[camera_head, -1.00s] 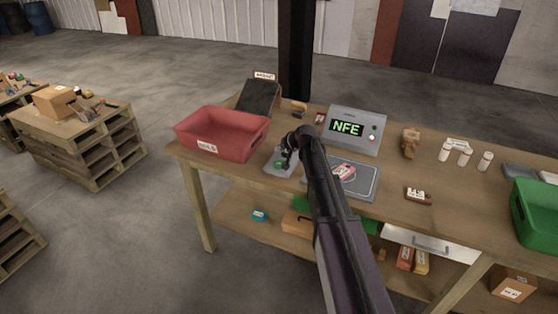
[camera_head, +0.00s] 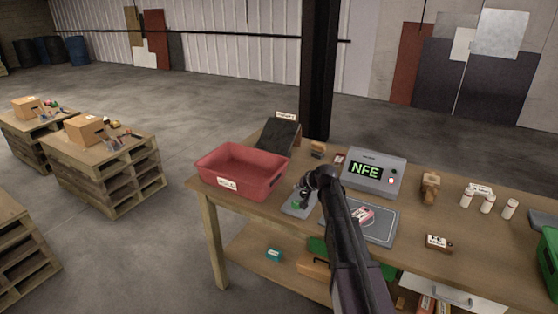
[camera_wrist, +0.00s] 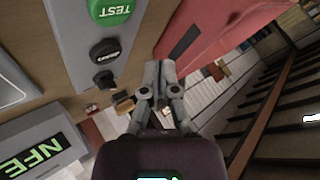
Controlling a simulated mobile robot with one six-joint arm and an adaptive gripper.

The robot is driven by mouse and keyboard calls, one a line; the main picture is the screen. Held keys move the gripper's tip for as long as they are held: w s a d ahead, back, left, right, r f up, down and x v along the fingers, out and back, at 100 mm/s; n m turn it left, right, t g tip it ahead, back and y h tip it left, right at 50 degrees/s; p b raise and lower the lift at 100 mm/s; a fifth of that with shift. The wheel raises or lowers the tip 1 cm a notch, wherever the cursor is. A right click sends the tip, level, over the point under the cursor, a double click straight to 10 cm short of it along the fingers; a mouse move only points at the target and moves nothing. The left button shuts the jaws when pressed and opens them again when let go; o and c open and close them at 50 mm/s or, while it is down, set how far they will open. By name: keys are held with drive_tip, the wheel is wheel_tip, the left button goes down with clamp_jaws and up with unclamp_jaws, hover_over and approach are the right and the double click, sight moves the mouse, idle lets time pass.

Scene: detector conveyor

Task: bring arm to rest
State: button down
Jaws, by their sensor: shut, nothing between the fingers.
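My gripper (camera_wrist: 164,72) is shut and empty in the wrist view, with its fingers together beside a grey button panel (camera_wrist: 75,18). The panel has a green TEST button (camera_wrist: 110,10) and black knobs or buttons below it. In the head view my arm reaches over the table, and its end hangs at the button panel (camera_head: 290,210), partly hiding it. Whether the fingers touch anything there cannot be told. The detector box (camera_head: 374,174) behind shows NFE in green with a red light.
A red bin (camera_head: 240,177) stands left of the panel. A pink-and-white item (camera_head: 361,216) lies on a grey plate (camera_head: 384,228) right of my arm. White bottles (camera_head: 488,204), a wooden figure (camera_head: 430,188) and a green bin (camera_head: 550,250) stand further right on the wooden table.

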drive_tip(key=s+f+n+g+h, duration=0.1)
drive_tip(key=s+g, duration=0.3)
drive_tip(key=s, duration=1.3)
drive_tip(key=s+d+f+n+g+h, duration=0.1)
drive_tip(key=s+f+g+h, duration=0.2)
drive_tip(key=s, duration=1.4)
drive_tip(key=shift+s+f+n+g+h, duration=0.15)
drive_tip(key=shift+f+n+g+h, duration=0.2)
drive_tip(key=shift+f, duration=0.45)
